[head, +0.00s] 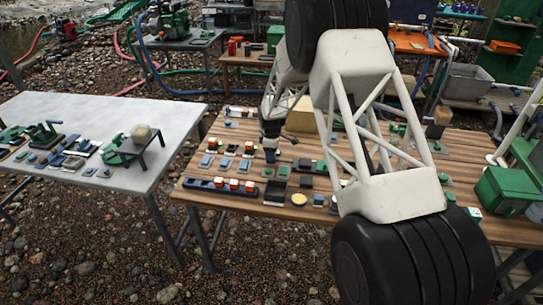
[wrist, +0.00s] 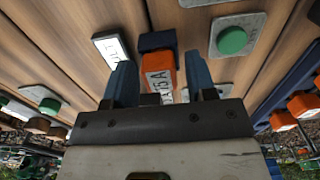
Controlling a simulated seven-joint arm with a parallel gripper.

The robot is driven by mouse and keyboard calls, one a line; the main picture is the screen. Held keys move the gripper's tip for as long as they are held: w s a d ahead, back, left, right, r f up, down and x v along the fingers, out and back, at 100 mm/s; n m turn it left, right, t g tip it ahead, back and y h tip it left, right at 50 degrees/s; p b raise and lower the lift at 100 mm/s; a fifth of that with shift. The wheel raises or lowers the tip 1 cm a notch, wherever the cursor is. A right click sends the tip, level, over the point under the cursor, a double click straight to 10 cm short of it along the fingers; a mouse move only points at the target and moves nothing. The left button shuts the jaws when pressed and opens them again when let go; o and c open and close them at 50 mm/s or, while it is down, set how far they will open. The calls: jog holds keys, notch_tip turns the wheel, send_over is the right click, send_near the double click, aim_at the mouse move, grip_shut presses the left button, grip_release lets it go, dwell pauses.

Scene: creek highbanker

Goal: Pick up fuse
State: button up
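In the wrist view a fuse (wrist: 159,66), an orange block with a white face marked "15 A", stands against a dark blue block (wrist: 157,41). My gripper (wrist: 160,78) has two blue fingers, one on each side of the fuse, with small gaps showing between them and it. It is open and its fingers seem not to touch the fuse. The fuse's lower part is hidden behind the gripper body. In the head view my gripper (head: 270,148) points down over the wooden table (head: 235,208); the fuse there cannot be told apart.
In the wrist view a white label plate (wrist: 111,48) lies to the left and a green button on a grey plate (wrist: 232,40) to the right. More orange-topped parts (wrist: 303,105) sit on a blue rail at right. A white table (head: 90,110) stands at left in the head view.

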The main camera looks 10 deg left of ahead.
jog(key=c, duration=0.7)
jog(key=shift+r, duration=0.1)
jog(key=shift+c, duration=0.2)
jog(key=shift+r, duration=4.9)
jog(key=s+d, duration=0.2)
jog(key=s, duration=0.7)
jog(key=s+d+f, duration=0.1)
jog(key=s+d, duration=0.2)
jog(key=s, duration=0.6)
jog(key=shift+s, duration=0.35)
